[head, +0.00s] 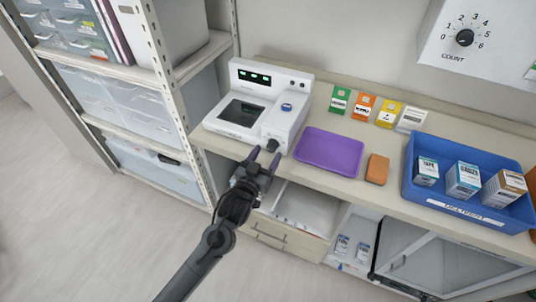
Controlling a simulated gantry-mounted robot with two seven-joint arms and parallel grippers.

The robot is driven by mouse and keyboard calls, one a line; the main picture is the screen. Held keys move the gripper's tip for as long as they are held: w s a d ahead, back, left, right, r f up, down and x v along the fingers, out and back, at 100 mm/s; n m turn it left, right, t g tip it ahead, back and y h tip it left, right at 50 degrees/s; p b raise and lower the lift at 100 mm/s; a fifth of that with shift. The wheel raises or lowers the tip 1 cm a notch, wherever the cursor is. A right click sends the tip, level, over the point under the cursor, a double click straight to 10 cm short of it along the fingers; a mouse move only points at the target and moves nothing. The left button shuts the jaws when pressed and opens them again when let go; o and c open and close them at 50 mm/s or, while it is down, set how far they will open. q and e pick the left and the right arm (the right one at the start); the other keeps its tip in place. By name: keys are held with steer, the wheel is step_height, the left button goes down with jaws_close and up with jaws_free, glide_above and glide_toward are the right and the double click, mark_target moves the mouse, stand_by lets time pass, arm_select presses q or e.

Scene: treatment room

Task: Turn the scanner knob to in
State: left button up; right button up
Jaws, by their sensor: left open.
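The white scanner (238,101) stands on the counter at centre left, with a dark glass window, a green-lit display and a blue button on top. Its dark knob (272,146) is on the front face near the lower right corner. The knob's setting is too small to read. My left gripper (265,155) is open and empty just in front of the scanner, its two fingertips near the knob. I cannot tell whether they touch it.
A purple tray (329,151), an orange block (377,169) and a blue bin (420,191) of boxes lie to the right. Several coloured cards line the back. A shelf rack (160,62) stands close on the left. A COUNT dial (465,38) is on the wall panel.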

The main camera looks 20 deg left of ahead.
arm_select(q)
steer(key=shift+w+d, duration=0.1)
steer(key=shift+w, duration=0.7)
steer(key=c, duration=1)
steer(key=shift+r+m+p, duration=0.25)
steer(key=shift+m+p, duration=0.35)
steer(key=shift+p, duration=0.3)
steer(key=shift+c, duration=0.2)
steer(key=m+p, duration=0.4)
steer(key=shift+m+p, duration=1)
steer(key=shift+f+m+p, duration=0.15)
steer(key=shift+m+p, duration=0.35)
steer(key=shift+m, duration=0.3)
